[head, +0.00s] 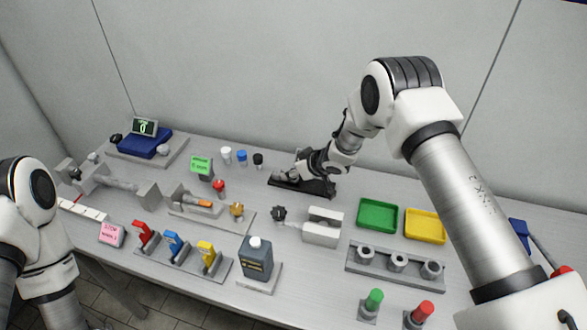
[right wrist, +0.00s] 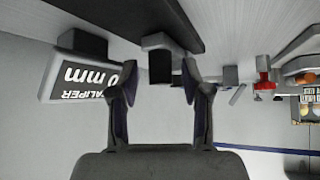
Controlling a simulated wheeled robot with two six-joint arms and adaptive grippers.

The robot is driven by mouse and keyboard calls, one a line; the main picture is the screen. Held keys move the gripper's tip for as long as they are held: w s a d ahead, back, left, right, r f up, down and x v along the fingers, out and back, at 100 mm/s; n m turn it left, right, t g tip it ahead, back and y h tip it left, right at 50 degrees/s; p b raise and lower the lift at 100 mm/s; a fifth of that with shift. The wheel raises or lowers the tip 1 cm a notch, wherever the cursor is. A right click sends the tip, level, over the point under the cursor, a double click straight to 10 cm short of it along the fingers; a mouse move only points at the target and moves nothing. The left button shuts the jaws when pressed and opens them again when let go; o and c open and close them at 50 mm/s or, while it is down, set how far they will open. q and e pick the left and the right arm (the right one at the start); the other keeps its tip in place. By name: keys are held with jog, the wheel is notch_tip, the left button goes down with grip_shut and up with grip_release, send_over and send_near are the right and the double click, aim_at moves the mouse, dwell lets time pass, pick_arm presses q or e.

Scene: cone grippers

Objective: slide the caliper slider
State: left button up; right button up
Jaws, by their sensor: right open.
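The caliper (head: 287,186) is a dark fixture lying toward the back middle of the table in the head view, partly covered by my right gripper (head: 297,176). In the right wrist view, a dark bar (right wrist: 150,22) runs across the top and a small black slider block (right wrist: 160,66) sticks out from it. My right gripper (right wrist: 160,78) is open, with one finger on each side of the block and gaps visible between. A display (right wrist: 82,78) reading "CALIPER" and "0 mm" shows upside down beside the left finger. My left arm shows at the left edge; its gripper is out of view.
White, blue and black knobs (head: 242,157) stand left of the caliper, near a green sign (head: 201,165). Green (head: 378,202) and yellow (head: 426,212) trays lie to the right. Colored levers (head: 176,245) and a dark bottle (head: 256,256) stand in front.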

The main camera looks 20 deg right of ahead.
jog(key=shift+r, duration=0.1)
grip_shut()
jog(key=shift+s+d, duration=0.8)
jog(key=shift+d, duration=0.35)
jog(key=shift+s+d, duration=0.8)
jog(key=shift+d, duration=0.3)
jog(key=shift+a, duration=0.1)
grip_release()
jog(key=shift+d, duration=0.25)
